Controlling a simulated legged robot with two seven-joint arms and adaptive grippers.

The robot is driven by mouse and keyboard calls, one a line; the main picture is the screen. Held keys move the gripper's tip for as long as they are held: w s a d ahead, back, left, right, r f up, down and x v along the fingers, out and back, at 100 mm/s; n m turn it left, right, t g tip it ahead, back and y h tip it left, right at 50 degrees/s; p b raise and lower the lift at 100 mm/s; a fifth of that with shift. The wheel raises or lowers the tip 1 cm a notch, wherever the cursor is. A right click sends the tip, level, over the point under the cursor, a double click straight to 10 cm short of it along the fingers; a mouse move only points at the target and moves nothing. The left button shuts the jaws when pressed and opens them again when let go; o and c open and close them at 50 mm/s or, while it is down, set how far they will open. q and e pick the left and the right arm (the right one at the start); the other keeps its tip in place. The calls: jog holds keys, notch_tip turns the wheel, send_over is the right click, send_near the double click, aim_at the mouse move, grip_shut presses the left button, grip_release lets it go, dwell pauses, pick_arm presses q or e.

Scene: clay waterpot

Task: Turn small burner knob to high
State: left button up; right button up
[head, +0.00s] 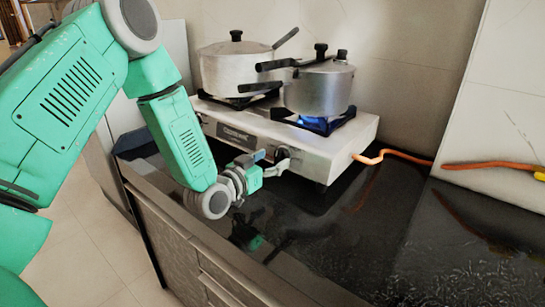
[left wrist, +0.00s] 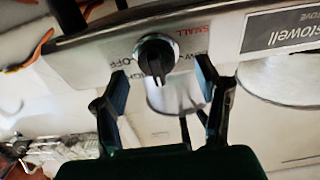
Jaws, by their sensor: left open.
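The stove (head: 330,150) is a white two-burner box on a dark counter. A black round knob with a raised grip bar (left wrist: 155,57) sits on its front panel; in the head view the knob (head: 283,153) is partly hidden by my gripper. Red and dark lettering, including "OFF", surrounds it in the left wrist view. My left gripper (head: 270,163) is open in front of the knob. In the left wrist view its fingers (left wrist: 162,80) are spread either side of the knob, with no clear contact visible. My right gripper is not in view.
A blue flame (head: 317,124) shows under the right pot (head: 320,91). A larger pot (head: 233,70) stands on the left burner. An orange hose (head: 395,154) runs from the stove's right side. The glossy counter (head: 340,235) is clear in front.

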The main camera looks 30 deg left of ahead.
pick_arm(q)
jog(key=s+a, duration=0.1)
jog(key=s, duration=0.8)
jog(key=shift+s+r, duration=0.25)
